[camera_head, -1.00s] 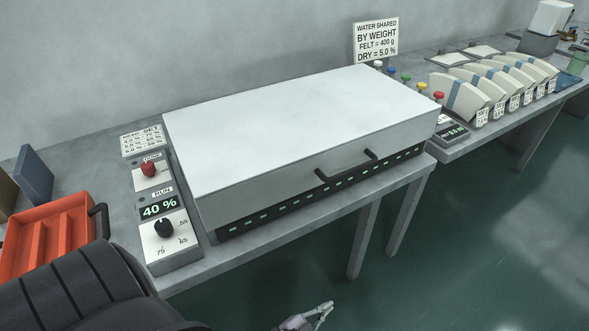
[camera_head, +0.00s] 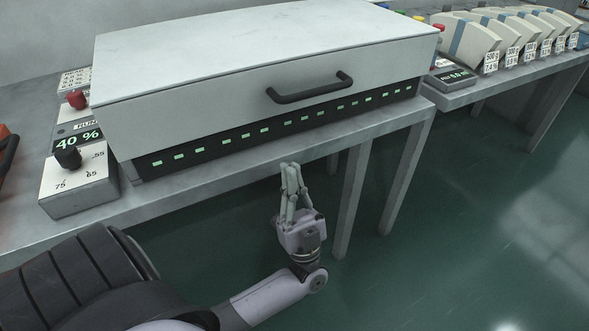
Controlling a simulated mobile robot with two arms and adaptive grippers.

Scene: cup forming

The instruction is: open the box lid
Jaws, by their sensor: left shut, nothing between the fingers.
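The large white box lid (camera_head: 200,68) is down on its base, whose dark front strip (camera_head: 262,130) carries a row of green lights. A dark bar handle (camera_head: 310,90) is on the lid's front face. My left gripper (camera_head: 291,168) is shut and empty, its fingers pointing up, below and in front of the handle near the table's front edge. It does not touch the handle. My right gripper is not in view.
A control panel (camera_head: 83,178) with a red button, a 40 % display and a black knob stands left of the box. An orange tray (camera_head: 4,145) is partly cut off at the left edge. A small scale (camera_head: 448,77) and several labelled packs (camera_head: 474,42) stand to the right. The floor in front is clear.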

